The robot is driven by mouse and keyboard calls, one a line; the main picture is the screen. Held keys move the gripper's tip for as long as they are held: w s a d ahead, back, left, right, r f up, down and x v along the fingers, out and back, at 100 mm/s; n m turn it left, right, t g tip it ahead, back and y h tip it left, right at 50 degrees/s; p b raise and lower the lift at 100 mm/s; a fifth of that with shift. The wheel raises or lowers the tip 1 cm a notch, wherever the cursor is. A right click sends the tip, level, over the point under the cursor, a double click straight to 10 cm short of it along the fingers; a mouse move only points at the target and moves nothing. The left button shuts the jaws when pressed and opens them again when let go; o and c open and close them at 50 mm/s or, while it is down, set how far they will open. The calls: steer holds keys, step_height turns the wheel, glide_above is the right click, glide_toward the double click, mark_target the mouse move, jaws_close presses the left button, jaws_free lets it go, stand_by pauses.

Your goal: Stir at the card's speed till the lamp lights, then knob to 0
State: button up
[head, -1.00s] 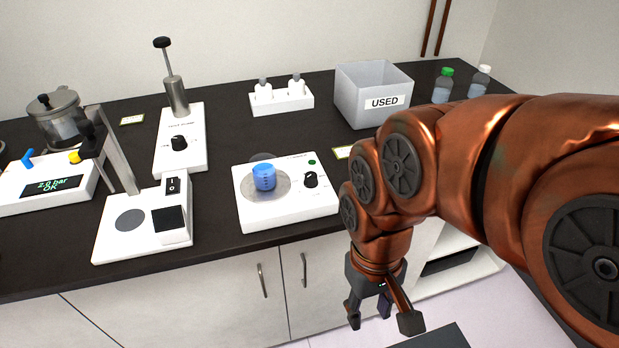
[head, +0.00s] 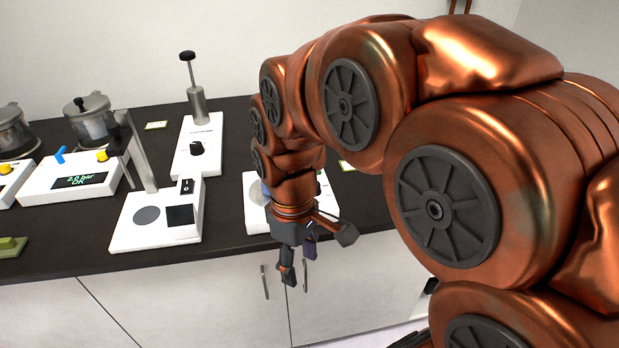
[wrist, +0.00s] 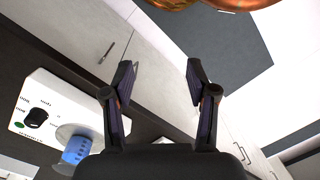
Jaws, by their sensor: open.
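The white stirrer (head: 256,226) stands on the dark counter, mostly hidden behind my arm in the head view. In the wrist view the stirrer (wrist: 50,85) shows at the lower left, with its black knob (wrist: 36,118), a green lamp spot (wrist: 19,125) beside the knob, and the blue vessel (wrist: 75,150) on its round plate. I cannot tell whether the lamp is lit or read the knob's setting. My gripper (head: 315,262) is open and empty, in front of the counter's edge beside the stirrer. It also shows in the wrist view (wrist: 160,82). A small card (head: 347,166) shows behind my arm, unreadable.
A white device with a rocker switch (head: 187,186) stands left of the stirrer. A white pump unit (head: 198,150) and a pressure device reading 2.0 bar OK (head: 82,180) stand farther left. Cabinet doors (head: 220,300) lie below the counter's edge.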

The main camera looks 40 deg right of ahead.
steer(key=w+d+n+p, duration=0.1)
steer(key=w+d+n, duration=0.3)
steer(key=w+d, duration=0.1)
steer(key=w+d+r+n+t+p, duration=0.1)
steer(key=w+d+n, duration=0.3)
steer(key=w+d, duration=0.2)
steer(key=w+d+r+n+p, duration=0.1)
steer(key=w+d+n, duration=0.3)
steer(key=w, duration=0.5)
steer(key=shift+w+d+r+p, duration=0.15)
steer(key=shift+d+p, duration=0.15)
steer(key=shift+d, duration=0.35)
steer(key=shift+d+r+p, duration=0.1)
steer(key=shift+d+p, duration=0.2)
steer(key=shift+d, duration=0.3)
steer(key=shift+w+d+f, duration=0.1)
steer(key=shift+w+d, duration=0.05)
steer(key=shift+d, duration=0.05)
steer(key=shift+f, duration=0.15)
steer(key=shift+f+p, duration=1.45)
steer(key=shift+f, duration=2.25)
jaws_close()
